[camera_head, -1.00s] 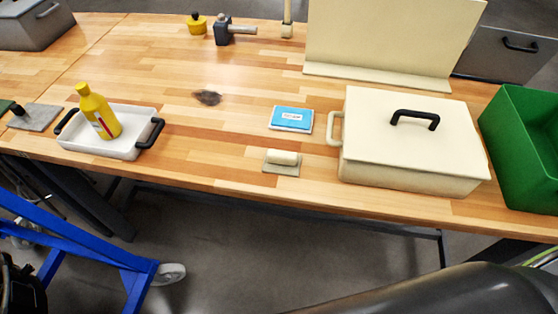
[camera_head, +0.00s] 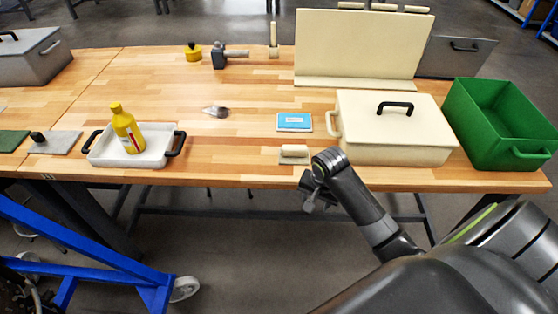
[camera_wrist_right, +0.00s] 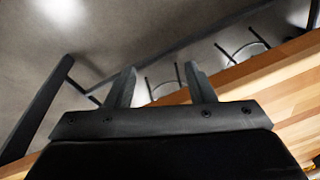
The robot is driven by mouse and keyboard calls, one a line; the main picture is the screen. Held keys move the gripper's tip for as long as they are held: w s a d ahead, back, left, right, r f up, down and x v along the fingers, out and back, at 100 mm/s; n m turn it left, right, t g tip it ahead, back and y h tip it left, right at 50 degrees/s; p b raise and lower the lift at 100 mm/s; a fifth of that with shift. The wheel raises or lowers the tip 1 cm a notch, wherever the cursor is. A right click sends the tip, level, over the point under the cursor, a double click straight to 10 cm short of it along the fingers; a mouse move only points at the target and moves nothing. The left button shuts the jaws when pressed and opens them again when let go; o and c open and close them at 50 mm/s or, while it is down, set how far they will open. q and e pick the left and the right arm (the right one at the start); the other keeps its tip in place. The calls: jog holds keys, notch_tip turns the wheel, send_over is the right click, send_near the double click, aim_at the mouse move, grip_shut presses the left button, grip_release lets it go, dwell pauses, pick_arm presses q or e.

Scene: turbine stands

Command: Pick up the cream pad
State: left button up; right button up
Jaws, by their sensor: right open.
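The cream pad (camera_head: 294,154) lies near the table's front edge in the head view. It is a small flat plate with a cream rounded grip on top. My right gripper (camera_head: 309,196) is in front of the table edge, below and slightly right of the pad, apart from it. In the right wrist view its two fingers (camera_wrist_right: 161,90) are spread with nothing between them. That view shows floor and a strip of table, not the pad. My left gripper is not in view.
A cream lidded box (camera_head: 392,139) stands right of the pad, and a green crate (camera_head: 480,150) farther right. A blue-topped card (camera_head: 294,122) lies behind the pad. A white tray (camera_head: 107,160) holds a yellow bottle (camera_head: 127,130) at left. The wooden table (camera_head: 230,150) is clear left of the pad.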

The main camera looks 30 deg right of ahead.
jog(key=w+d+r+m+g+y, duration=0.1)
jog(key=w+d+r+m, duration=0.2)
jog(key=w+r+m, duration=0.55)
jog(key=w+d+r+m+y, duration=0.1)
jog(key=w+d+r+m, duration=0.3)
jog(key=w+r, duration=0.65)
jog(key=m+b, duration=0.1)
jog(key=b, duration=0.7)
send_near(295, 147)
jog(key=shift+w+f, duration=0.35)
jog(key=shift+f, duration=0.05)
jog(key=f, duration=0.1)
jog(key=f+p, duration=0.1)
jog(key=f, duration=0.1)
jog(key=shift+w+a+f, duration=0.15)
jog(key=shift+a+f, duration=0.05)
jog(key=shift+a, duration=0.05)
jog(key=shift+a+f+p, duration=0.2)
jog(key=shift+f+p, duration=0.15)
jog(key=shift+f, duration=1.15)
jog(key=shift+a+f+p, duration=0.25)
jog(key=shift+f+p, duration=0.1)
jog(key=shift+f, duration=1.15)
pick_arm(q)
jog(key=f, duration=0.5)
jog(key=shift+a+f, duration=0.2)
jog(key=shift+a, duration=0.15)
pick_arm(e)
jog(key=shift+c, duration=0.3)
grip_shut()
